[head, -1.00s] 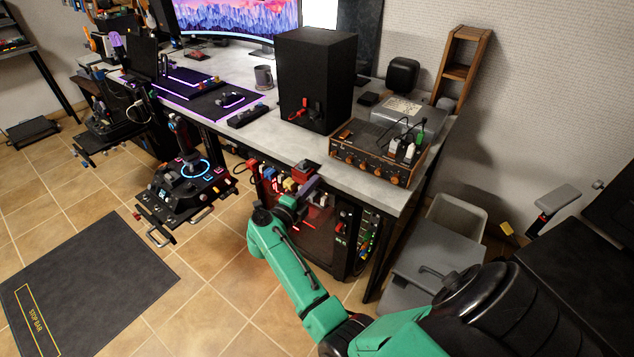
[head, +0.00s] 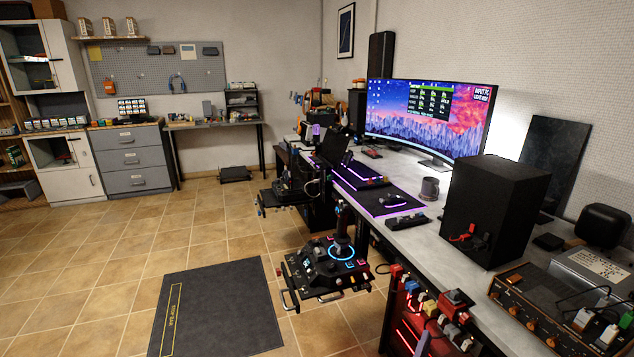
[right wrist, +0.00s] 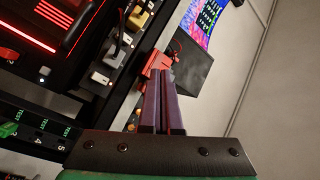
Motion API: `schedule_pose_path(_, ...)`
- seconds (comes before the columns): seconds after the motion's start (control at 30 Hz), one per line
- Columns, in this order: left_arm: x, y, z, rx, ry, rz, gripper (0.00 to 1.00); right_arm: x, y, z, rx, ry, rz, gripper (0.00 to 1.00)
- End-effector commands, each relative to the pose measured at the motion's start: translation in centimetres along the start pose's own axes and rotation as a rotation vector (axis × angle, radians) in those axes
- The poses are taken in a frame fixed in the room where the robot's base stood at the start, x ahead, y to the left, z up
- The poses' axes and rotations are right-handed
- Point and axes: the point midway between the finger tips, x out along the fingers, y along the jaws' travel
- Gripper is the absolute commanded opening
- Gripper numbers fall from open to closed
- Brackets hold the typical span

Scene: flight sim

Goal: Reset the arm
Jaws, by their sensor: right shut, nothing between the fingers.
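The red block also shows in the head view (head: 456,299) at the desk's edge. Most of my right arm is out of the head view. My left gripper is not in view.
The desk (head: 410,239) holds a curved monitor (head: 430,118), a black box (head: 493,210) and an orange-knobbed device (head: 545,308). Below its edge is a red-lit case (head: 405,325). A joystick panel (head: 332,262) stands left. The tiled floor around the dark mat (head: 220,310) is largely clear.

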Motion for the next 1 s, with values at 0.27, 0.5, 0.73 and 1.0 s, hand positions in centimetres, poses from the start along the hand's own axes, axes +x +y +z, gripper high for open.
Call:
schedule_pose_path(0.27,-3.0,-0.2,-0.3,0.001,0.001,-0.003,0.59,-17.5,16.7,8.8,-0.714,-0.916,-0.082,0.00)
schedule_pose_path(0.5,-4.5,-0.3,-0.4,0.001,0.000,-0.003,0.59,-33.7,30.5,2.3,-1.149,-1.525,0.004,0.00)
schedule_pose_path(0.73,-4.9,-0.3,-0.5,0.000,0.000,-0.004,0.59,-40.2,35.6,-4.0,-1.350,-1.790,0.066,0.00)
schedule_pose_path(1.0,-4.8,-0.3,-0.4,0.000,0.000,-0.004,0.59,-40.3,35.8,-4.1,-1.355,-1.796,0.067,0.00)
